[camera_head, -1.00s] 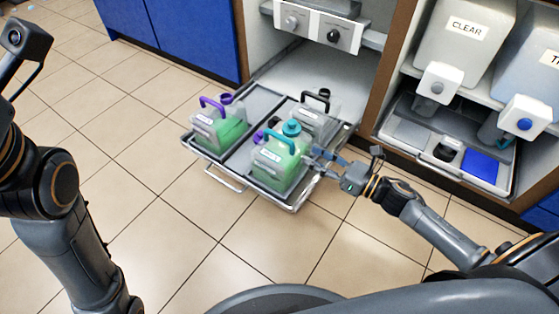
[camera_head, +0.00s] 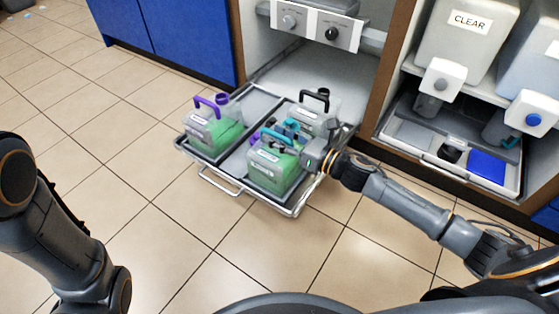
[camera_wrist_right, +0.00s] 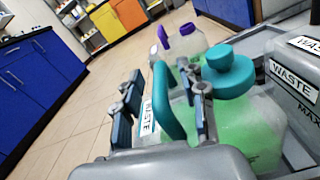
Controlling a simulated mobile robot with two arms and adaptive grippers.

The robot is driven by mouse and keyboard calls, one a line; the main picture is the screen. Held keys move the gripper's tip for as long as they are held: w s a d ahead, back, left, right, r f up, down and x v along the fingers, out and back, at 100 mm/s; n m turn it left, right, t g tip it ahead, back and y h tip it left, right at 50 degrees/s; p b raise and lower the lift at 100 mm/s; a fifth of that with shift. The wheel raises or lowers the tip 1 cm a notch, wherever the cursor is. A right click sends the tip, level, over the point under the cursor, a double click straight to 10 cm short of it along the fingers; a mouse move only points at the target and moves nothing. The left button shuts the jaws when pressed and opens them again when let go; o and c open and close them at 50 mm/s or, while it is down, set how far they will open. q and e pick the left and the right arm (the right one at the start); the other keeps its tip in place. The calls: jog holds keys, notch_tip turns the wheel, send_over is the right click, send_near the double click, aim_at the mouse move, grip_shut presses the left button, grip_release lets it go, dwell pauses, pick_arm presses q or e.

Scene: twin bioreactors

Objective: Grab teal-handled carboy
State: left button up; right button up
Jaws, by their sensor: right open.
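The teal-handled carboy (camera_head: 273,167) holds green liquid and stands upright in the front of the pulled-out tray (camera_head: 232,179). In the right wrist view its teal handle (camera_wrist_right: 169,100) rises between the two fingers of my right gripper (camera_wrist_right: 165,118), and its teal cap (camera_wrist_right: 229,76) is just behind the right finger. A white WASTE label (camera_wrist_right: 147,117) shows past the left finger. In the head view my right gripper (camera_head: 291,145) is at the handle, coming from the right. It is open, with the handle between its fingers but not clamped. My left gripper is out of view.
A purple-handled carboy (camera_head: 211,128) with green liquid stands at the tray's left. A black-handled carboy (camera_head: 317,109) stands behind the teal one. A cabinet shelf with a CLEAR container (camera_head: 463,50) and a blue pad (camera_head: 487,165) is at right. The floor in front is clear.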

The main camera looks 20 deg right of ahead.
jog(key=shift+w+a, duration=0.1)
grip_shut()
jog(key=shift+r, duration=0.3)
jog(key=shift+r, duration=0.1)
